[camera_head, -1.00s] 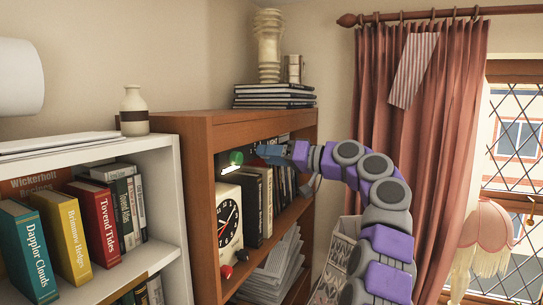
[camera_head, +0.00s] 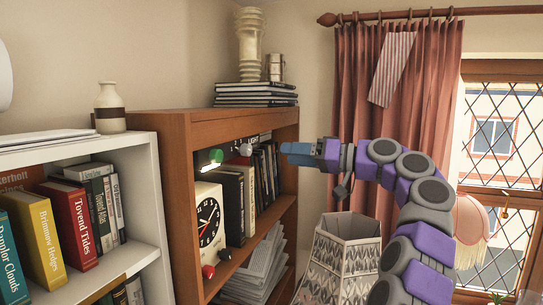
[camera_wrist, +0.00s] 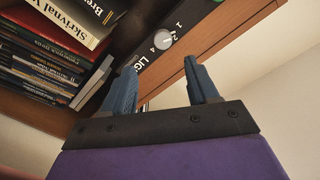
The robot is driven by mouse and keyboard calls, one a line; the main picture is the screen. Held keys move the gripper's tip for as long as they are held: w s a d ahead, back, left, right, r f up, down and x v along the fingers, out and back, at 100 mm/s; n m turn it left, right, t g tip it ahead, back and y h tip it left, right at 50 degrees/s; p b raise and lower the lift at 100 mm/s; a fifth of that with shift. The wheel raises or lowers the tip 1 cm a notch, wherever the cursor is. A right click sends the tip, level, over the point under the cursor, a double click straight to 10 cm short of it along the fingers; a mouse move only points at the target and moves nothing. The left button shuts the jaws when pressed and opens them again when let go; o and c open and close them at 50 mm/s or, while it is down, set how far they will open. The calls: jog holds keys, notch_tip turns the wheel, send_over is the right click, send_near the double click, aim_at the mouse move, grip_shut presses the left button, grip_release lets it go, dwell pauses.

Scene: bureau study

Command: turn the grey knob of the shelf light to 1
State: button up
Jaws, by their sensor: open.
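The grey knob (camera_head: 246,149) sits on the dark strip under the top board of the brown bookcase. In the wrist view the knob (camera_wrist: 163,39) is round and pale, with white digits beside it, among them 1, 2 and 4, and part of the word "LIGHT" below. Which digit it points to is too small to tell. My gripper (camera_head: 286,150) is to the right of the knob, apart from it. In the wrist view its two blue fingers (camera_wrist: 159,66) are spread and empty, with the knob beyond the gap between the tips.
A green knob (camera_head: 216,156) with a lit white bar is left of the grey one. A clock (camera_head: 208,222) and upright books (camera_head: 232,207) stand on the shelf below. A patterned lampshade-like object (camera_head: 345,250) is under my arm. Open air lies right of the bookcase.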

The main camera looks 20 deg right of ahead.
jog(key=v, duration=0.6)
jog(key=shift+p, duration=0.3)
jog(key=shift+f, duration=0.15)
jog(key=s+a+f+m+g+h+b, duration=0.1)
jog(key=s+a+f+g+b, duration=0.15)
jog(key=a+f, duration=0.45)
jog(key=s+a+f+m+g+b, duration=0.1)
jog(key=s+a+f+g+b, duration=0.25)
jog(key=a, duration=0.65)
jog(key=s+a+f+g+h+b, duration=0.15)
jog(key=s+a+f, duration=0.25)
jog(key=f, duration=0.4)
jog(key=s+a+f+g+h+b, duration=0.1)
jog(key=s+a+f+h+b, duration=0.1)
jog(key=s+a+f, duration=0.35)
jog(key=s+d+f+g+h+b, duration=0.1)
jog(key=s+d+f+h+b, duration=0.1)
jog(key=s+f, duration=0.7)
jog(key=s+d+f+m+g+h+b, duration=0.1)
jog(key=s+d+f+h+b, duration=0.2)
jog(key=f, duration=1.1)
jog(key=s+d+f+m+g+h+b, duration=0.1)
jog(key=s+d+f+h, duration=0.4)
jog(key=s+f, duration=0.6)
jog(key=s+d+g+b, duration=0.1)
jog(key=s+d+b, duration=0.1)
jog(key=s, duration=0.2)
jog(key=shift+f, duration=0.35)
